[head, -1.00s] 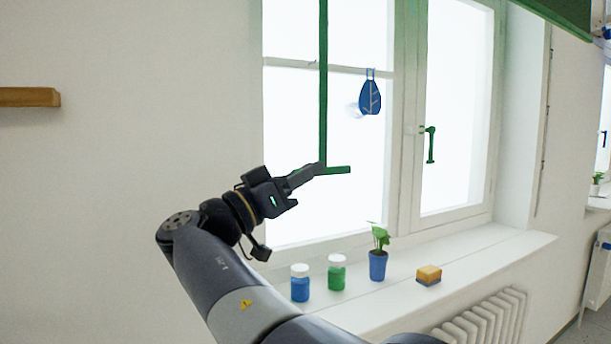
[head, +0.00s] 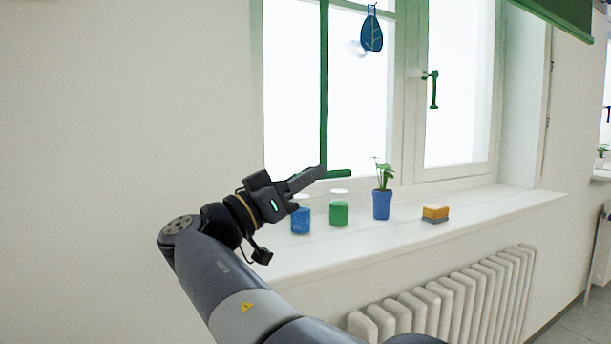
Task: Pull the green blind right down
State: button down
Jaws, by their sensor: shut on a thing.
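The green blind (head: 563,14) shows at the top right, with its lower edge running across the upper corner of the window recess. A long green vertical rod (head: 324,80) hangs down in front of the left window pane and ends in a short green crossbar (head: 341,174). My gripper (head: 318,174) is shut on the green pull at its lower end, where rod and crossbar meet. The fingers hide part of that joint. The blind's upper part is out of view.
The white sill (head: 480,212) holds a blue jar (head: 300,222), a green jar (head: 339,212), a potted plant (head: 382,204) and a sponge (head: 435,214). My gripper overlaps the blue jar in the picture. A radiator (head: 450,300) is below. A blue leaf ornament (head: 371,34) hangs at the window.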

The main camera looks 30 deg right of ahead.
notch_tip(320, 180, down, 9)
jog(key=b, duration=0.6)
jog(key=shift+b, duration=0.4)
jog(key=shift+f, duration=0.1)
jog(key=c, duration=1.4)
grip_release()
jog(key=p+v, duration=0.2)
jog(key=v, duration=0.8)
jog(key=shift+a, duration=0.4)
jog(key=shift+f, duration=0.1)
